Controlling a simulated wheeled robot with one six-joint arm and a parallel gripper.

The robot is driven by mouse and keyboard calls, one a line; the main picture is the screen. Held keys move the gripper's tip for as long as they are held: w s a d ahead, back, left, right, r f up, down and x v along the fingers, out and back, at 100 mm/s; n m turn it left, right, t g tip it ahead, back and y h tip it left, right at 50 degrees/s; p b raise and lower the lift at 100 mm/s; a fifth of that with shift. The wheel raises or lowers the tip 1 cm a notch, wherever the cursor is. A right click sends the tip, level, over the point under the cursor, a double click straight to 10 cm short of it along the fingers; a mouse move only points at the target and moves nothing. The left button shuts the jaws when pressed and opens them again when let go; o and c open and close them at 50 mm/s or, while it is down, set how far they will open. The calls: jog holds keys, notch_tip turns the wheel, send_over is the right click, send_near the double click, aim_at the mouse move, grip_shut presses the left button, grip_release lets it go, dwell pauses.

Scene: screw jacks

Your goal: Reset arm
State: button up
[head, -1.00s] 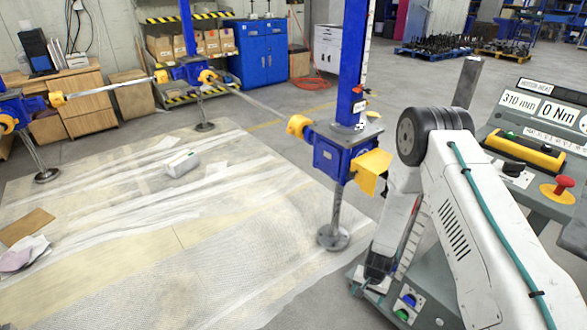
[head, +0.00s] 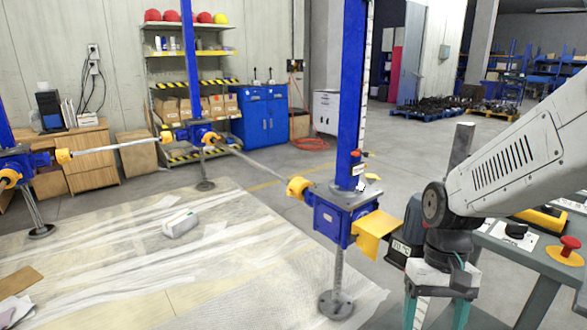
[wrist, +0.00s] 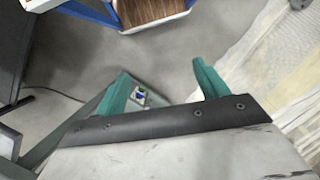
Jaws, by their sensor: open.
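My white arm comes in from the right in the head view, and its dark wrist hangs just right of the nearest screw jack. My gripper (head: 438,314) points down at the lower edge with its two teal fingers apart and nothing between them. In the wrist view my gripper (wrist: 161,75) also shows open and empty above grey floor. The nearest blue screw jack (head: 330,215) stands upright on a round foot, with a yellow guard (head: 375,232) on its right side. The guard is close to my wrist; I cannot tell the exact gap.
A control desk (head: 535,250) with a red button (head: 570,244) is at the right, behind my arm. Two more jacks (head: 198,133) (head: 18,165) stand left, joined by shafts. A white sheet (head: 130,265) covers the floor. A blue cabinet (head: 262,115) stands at the back.

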jog(key=s+d+r+t, duration=0.2)
jog(key=s+r+t, duration=0.2)
jog(key=s+r, duration=0.7)
jog(key=shift+s+r+n+t+h, duration=0.3)
jog(key=shift+r+h, duration=0.1)
jog(key=shift+r, duration=0.15)
dwell(1.3)
